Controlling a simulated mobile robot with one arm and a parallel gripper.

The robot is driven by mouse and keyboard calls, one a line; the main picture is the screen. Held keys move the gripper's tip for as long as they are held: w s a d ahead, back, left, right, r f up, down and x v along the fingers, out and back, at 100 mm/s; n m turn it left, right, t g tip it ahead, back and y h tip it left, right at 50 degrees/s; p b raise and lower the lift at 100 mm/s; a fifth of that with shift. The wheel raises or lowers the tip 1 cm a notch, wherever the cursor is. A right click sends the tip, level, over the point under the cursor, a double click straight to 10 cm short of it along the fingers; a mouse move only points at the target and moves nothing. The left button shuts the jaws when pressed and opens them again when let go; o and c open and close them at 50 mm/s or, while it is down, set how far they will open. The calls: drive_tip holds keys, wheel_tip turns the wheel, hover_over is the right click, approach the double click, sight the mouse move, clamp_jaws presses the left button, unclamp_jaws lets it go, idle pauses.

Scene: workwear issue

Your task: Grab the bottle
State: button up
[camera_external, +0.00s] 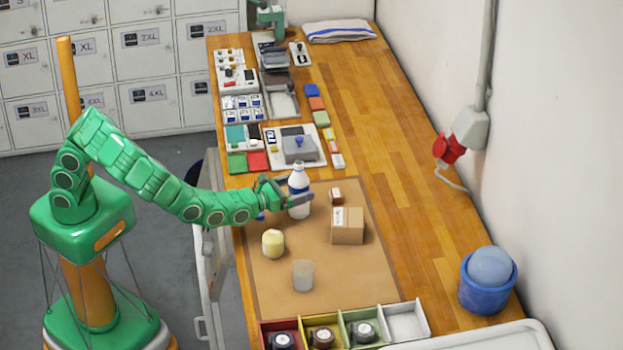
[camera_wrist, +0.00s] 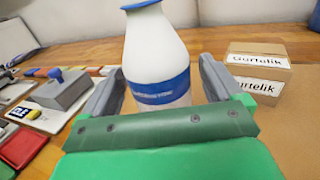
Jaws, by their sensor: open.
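A white bottle (camera_external: 298,184) with a blue cap and a blue label band stands upright on the brown mat (camera_external: 335,265) on the workbench. My gripper (camera_external: 288,193) is open at the bottle, with its fingers on either side of it. In the wrist view the bottle (camera_wrist: 158,60) stands between the two grey fingers of my gripper (camera_wrist: 160,90). A gap shows beside the right finger; whether the left finger touches the bottle I cannot tell. The bottle's lower part is hidden by the gripper in the wrist view.
A cardboard box (camera_external: 347,228) and a small brown item (camera_external: 336,196) are right of the bottle. A yellow jar (camera_external: 273,243) and a translucent cup (camera_external: 303,275) stand nearer the front. A grey stamp in a white tray (camera_external: 312,158) lies behind. The bench's right side is mostly clear.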

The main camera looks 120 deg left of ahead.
sight(304, 177)
drive_tip(key=shift+x, duration=1.3)
drive_tip(key=shift+f, duration=0.1)
drive_tip(key=c, duration=1.2)
drive_tip(key=shift+c, duration=0.2)
drive_tip(key=shift+r, duration=1.5)
drive_tip(key=shift+s+d+r, duration=0.1)
drive_tip(key=shift+d+r, duration=0.05)
drive_tip(key=shift+r, duration=0.1)
drive_tip(key=s+d+r, duration=0.6)
drive_tip(key=s+r, duration=0.3)
drive_tip(key=s, duration=0.2)
drive_tip(key=shift+s+d+r, duration=0.3)
drive_tip(key=shift+s+d, duration=0.05)
